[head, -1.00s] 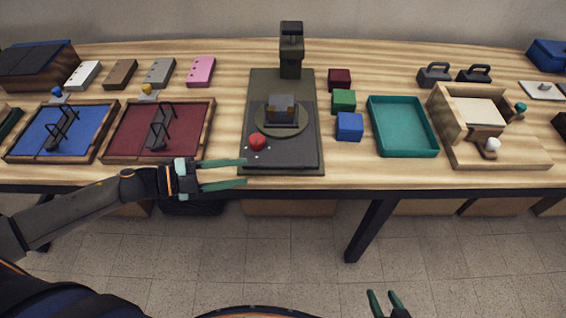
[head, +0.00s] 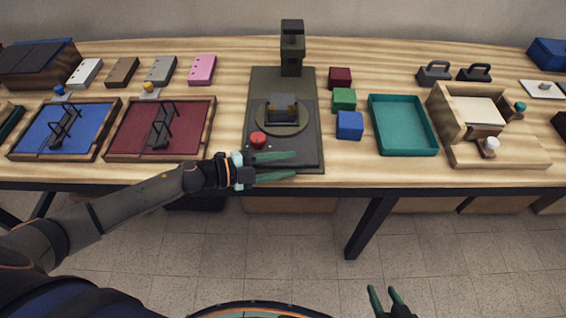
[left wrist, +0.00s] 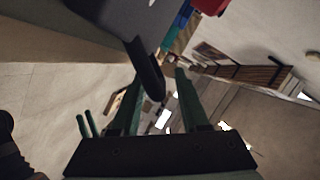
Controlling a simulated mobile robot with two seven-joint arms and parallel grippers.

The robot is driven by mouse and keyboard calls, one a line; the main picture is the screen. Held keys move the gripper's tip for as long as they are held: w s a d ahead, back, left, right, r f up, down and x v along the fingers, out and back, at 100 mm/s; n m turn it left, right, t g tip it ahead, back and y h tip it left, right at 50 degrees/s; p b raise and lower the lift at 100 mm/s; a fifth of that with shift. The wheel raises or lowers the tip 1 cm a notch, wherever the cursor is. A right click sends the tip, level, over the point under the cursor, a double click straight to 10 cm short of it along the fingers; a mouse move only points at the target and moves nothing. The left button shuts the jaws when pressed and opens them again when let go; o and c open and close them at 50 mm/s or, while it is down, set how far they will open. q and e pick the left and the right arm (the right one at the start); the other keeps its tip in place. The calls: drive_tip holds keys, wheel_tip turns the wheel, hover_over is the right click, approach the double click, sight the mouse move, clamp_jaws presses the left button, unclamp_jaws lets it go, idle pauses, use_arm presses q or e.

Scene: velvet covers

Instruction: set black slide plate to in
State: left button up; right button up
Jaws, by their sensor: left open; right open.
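A dark press-like stand (head: 257,86) is at the middle of the table, with a post at the back and a block on a round disc. A black plate (head: 292,157) lies at the front of its base, beside a red knob (head: 258,140); I take it to be the slide plate. My left gripper (head: 294,164) is open at the plate's front edge, pointing right. In the left wrist view a dark rounded tab (left wrist: 150,78) shows between the open fingers (left wrist: 158,72); contact cannot be told. My right gripper (head: 377,289) is open and empty, low in front of the table.
Red, green and blue blocks (head: 349,125) stand right of the stand, then a teal tray (head: 435,143) and a wooden box (head: 530,153). Blue and maroon trays with black racks (head: 195,140) lie to the left. The table's front edge (head: 400,187) runs just below my left gripper.

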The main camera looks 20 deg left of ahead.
use_arm(q)
clamp_jaws()
idle(1.4)
